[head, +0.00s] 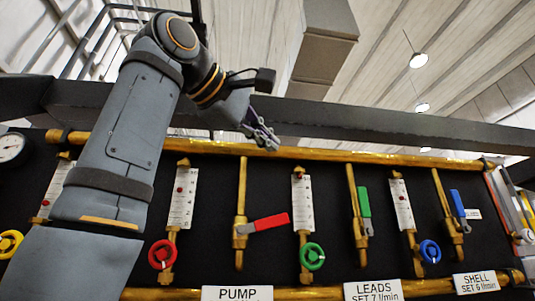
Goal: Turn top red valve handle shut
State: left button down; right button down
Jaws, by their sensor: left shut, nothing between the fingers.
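The red valve handle (266,223) is a flat lever on a brass valve (239,230) on the second vertical pipe from my arm. It points to the right, roughly across its pipe and tilted slightly up. My left gripper (270,143) is shut and empty, near the upper brass pipe, above and apart from the red handle. My right gripper is not in view.
A green lever (365,205) and a blue lever (458,205) lie along their pipes to the right. Green (312,256), blue (430,251) and yellow (9,243) round knobs sit low. The upper brass pipe (345,156) runs across the black panel. A gauge (11,146) is at left.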

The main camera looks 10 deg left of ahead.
aim_at(266, 223)
jog(key=k+j, duration=0.5)
jog(key=k, duration=0.2)
jog(key=k+j, duration=0.5)
jog(key=k, duration=0.15)
